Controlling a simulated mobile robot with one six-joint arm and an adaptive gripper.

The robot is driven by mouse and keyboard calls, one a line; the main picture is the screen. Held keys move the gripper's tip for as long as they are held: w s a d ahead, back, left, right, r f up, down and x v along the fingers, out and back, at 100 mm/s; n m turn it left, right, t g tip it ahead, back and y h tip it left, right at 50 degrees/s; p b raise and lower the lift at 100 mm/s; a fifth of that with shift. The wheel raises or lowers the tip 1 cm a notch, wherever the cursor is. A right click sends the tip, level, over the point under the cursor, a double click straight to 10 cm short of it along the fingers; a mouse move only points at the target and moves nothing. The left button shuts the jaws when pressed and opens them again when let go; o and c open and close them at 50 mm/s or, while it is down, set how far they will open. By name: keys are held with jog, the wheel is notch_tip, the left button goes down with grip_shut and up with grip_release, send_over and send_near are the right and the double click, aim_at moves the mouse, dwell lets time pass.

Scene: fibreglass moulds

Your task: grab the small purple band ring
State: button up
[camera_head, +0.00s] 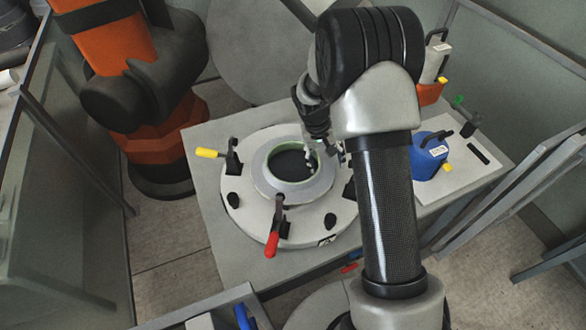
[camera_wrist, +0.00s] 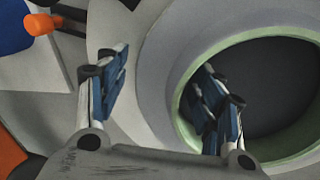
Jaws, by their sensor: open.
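I see no clearly purple ring in either view. A pale grey ring (camera_head: 264,187) with a greenish inner rim sits in the middle of a round white mould (camera_head: 240,218) on the table. It also shows in the wrist view (camera_wrist: 155,85), with its green rim around a dark opening. My gripper (camera_head: 325,158) is open and empty at the ring's right side. In the wrist view my gripper (camera_wrist: 163,75) has one finger over the opening and the other over the paler surface outside it. I cannot tell whether the fingers touch the ring. My arm hides the mould's right side.
Clamps with a yellow handle (camera_head: 207,153) and a red handle (camera_head: 272,243) stand on the mould. A blue object (camera_head: 428,158) stands on a white plate at the right. An orange robot arm (camera_head: 118,45) stands at the left.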

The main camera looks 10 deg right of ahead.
jog(key=shift+r, duration=0.1)
jog(key=c, duration=1.4)
jog(key=shift+c, duration=0.2)
jog(key=shift+r, duration=0.1)
